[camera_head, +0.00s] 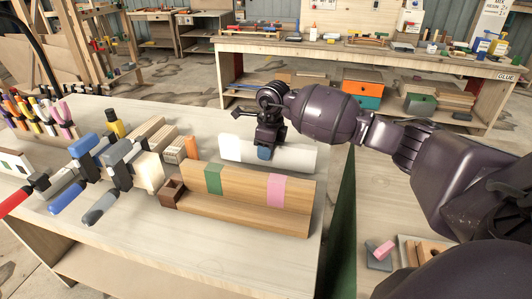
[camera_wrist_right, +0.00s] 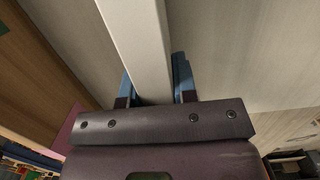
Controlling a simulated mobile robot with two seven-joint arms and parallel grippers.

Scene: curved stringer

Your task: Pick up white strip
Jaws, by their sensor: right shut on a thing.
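The white strip (camera_head: 296,157) is a long plain white piece lying behind the wooden stringer form on the workbench, in the head view. My right gripper (camera_head: 265,153) reaches down onto it from above, with blue fingertips at its near side. In the right wrist view the strip (camera_wrist_right: 137,40) runs between the two blue fingers of the right gripper (camera_wrist_right: 155,85), one finger on each side. The gripper is shut on it. I cannot tell whether the strip is clear of the bench. My left gripper is not in view.
A wooden form (camera_head: 240,205) with a green and a pink band stands just in front of the strip. Clamps (camera_head: 115,165) and wood blocks (camera_head: 147,132) crowd the bench's left. The bench top (camera_head: 130,225) is clear in front. A second bench (camera_head: 370,57) stands behind.

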